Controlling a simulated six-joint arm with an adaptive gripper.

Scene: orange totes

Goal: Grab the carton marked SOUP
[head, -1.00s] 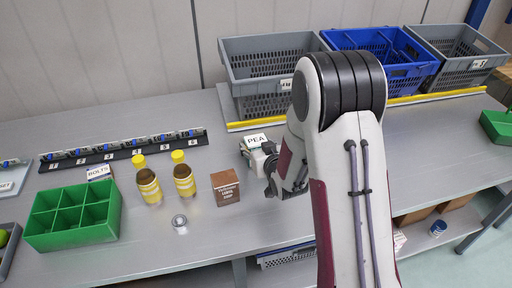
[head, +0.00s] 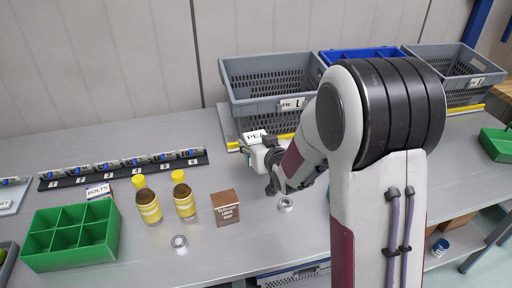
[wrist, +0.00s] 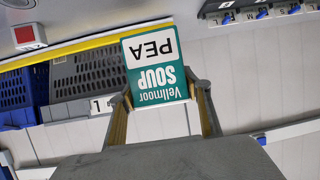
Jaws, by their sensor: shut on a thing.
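The soup carton (wrist: 156,75) is teal and white, marked "Vellmoor SOUP PEA", and appears upside down in the wrist view. My gripper (wrist: 160,100) is shut on it, with one finger on each side. In the head view the carton's white PEA label (head: 255,136) shows at the tip of my gripper (head: 268,163), above the bench in front of the left grey crate. My gripper and wrist hide part of the carton there.
A brown carton (head: 225,208), two yellow-labelled bottles (head: 148,203) and a green divided tray (head: 71,237) stand to the left. Small metal rings lie on the bench. A grey crate (head: 268,84) stands behind, beside a blue crate (head: 345,56).

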